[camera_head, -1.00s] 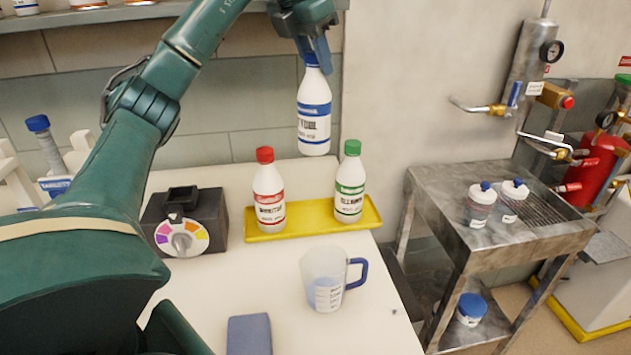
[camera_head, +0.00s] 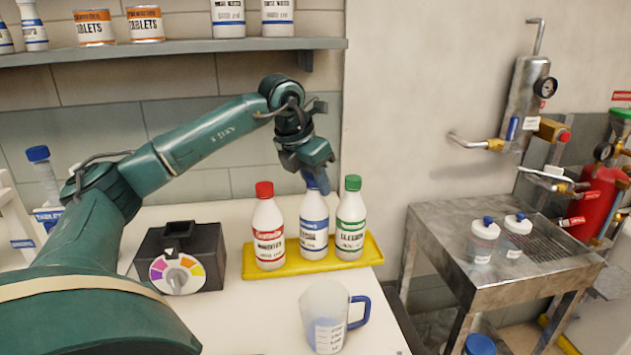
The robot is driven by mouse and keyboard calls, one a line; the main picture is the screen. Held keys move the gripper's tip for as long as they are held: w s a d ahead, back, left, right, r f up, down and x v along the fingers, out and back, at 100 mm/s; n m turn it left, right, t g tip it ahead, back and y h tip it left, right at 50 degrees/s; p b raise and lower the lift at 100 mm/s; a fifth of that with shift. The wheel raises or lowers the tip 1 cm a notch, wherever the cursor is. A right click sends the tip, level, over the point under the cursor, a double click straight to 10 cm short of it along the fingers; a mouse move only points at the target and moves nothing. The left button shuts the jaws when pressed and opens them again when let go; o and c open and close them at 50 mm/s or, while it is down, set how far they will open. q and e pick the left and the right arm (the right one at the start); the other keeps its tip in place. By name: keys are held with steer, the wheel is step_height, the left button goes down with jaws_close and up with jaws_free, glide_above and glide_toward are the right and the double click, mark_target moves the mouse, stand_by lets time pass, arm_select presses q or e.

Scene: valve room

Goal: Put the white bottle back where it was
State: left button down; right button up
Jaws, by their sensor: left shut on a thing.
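The white bottle with the blue label (camera_head: 314,232) is upright between a red-capped bottle (camera_head: 268,232) and a green-capped bottle (camera_head: 350,225), at the yellow tray (camera_head: 374,255). Its base appears to be at tray level; I cannot tell whether it bears on the tray. My left gripper (camera_head: 317,182) comes down from above and is shut on its top, hiding its cap. The red-capped and green-capped bottles stand upright on the tray, close on either side. My right gripper is not in view.
A dark box with a coloured dial (camera_head: 180,262) is to the left. A shelf (camera_head: 180,47) with tins and bottles runs above. A metal cart (camera_head: 440,235) stands right.

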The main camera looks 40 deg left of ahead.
arm_select(q)
steer(key=shift+f, duration=0.15)
steer(key=c, duration=1.1)
jaws_free()
steer(key=shift+r, duration=0.35)
steer(key=v, duration=1.1)
steer(key=shift+s+r+p, duration=0.15)
steer(key=shift+r+p, duration=0.15)
steer(key=shift+r, duration=0.05)
